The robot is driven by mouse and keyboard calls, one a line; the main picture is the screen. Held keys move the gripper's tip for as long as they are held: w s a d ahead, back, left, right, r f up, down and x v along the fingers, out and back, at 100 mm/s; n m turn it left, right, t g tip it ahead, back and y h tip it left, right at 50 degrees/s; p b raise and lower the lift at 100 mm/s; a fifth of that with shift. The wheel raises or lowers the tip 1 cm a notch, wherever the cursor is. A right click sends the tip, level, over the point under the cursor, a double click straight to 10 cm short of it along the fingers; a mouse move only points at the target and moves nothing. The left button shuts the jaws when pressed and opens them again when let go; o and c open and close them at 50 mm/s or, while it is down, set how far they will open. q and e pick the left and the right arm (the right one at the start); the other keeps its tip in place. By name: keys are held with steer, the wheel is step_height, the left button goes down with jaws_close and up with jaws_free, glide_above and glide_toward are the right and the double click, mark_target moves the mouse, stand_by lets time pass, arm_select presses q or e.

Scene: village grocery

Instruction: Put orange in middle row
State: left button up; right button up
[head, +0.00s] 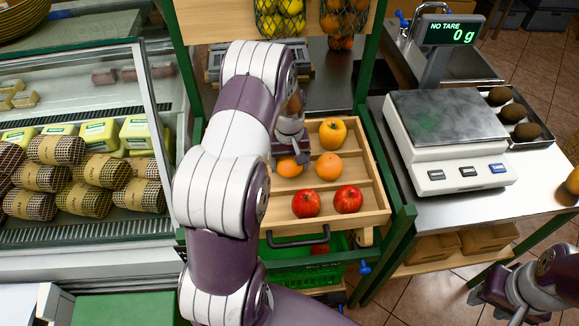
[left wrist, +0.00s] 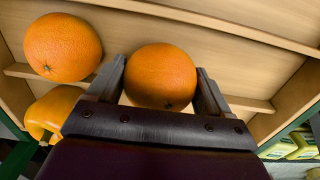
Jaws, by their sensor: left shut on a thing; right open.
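A wooden tray (head: 374,205) has three rows split by dividers. My left gripper (head: 289,157) is shut on an orange (head: 289,168) at the left part of the middle row. In the left wrist view the held orange (left wrist: 160,78) sits between both fingers (left wrist: 160,85). Whether it touches the tray floor I cannot tell. A second orange (head: 328,165) lies just right of it in the middle row; it also shows in the left wrist view (left wrist: 62,47). My right gripper (head: 500,299) is open and empty at the lower right, away from the tray.
A yellow fruit (head: 333,133) lies in the back row, and two red apples (head: 306,204) (head: 348,199) lie in the front row. A scale (head: 448,130) stands on the right counter beside a dark tray of brown fruit (head: 528,131). A glass display case (head: 90,130) is at left.

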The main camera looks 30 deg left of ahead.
arm_select(q)
steer(key=shift+f, duration=1.25)
steer(key=shift+f, duration=0.1)
steer(key=o, duration=1.1)
step_height(320, 180, up, 12)
steer(key=shift+f+b, duration=0.1)
steer(key=shift+b, duration=0.2)
steer(key=s+d+r+m, duration=0.1)
steer(key=s+d+m, duration=0.1)
steer(key=s+d, duration=0.2)
steer(key=s+d+m+t, duration=0.1)
steer(key=s+d+m, duration=0.2)
steer(key=s+d, duration=0.2)
steer(key=s+d+r+m, duration=0.1)
steer(key=s+d+m, duration=0.2)
steer(key=s+d, duration=0.2)
steer(key=shift+s+d+r, duration=0.2)
steer(key=shift+d+r, duration=0.1)
steer(key=shift+d, duration=0.2)
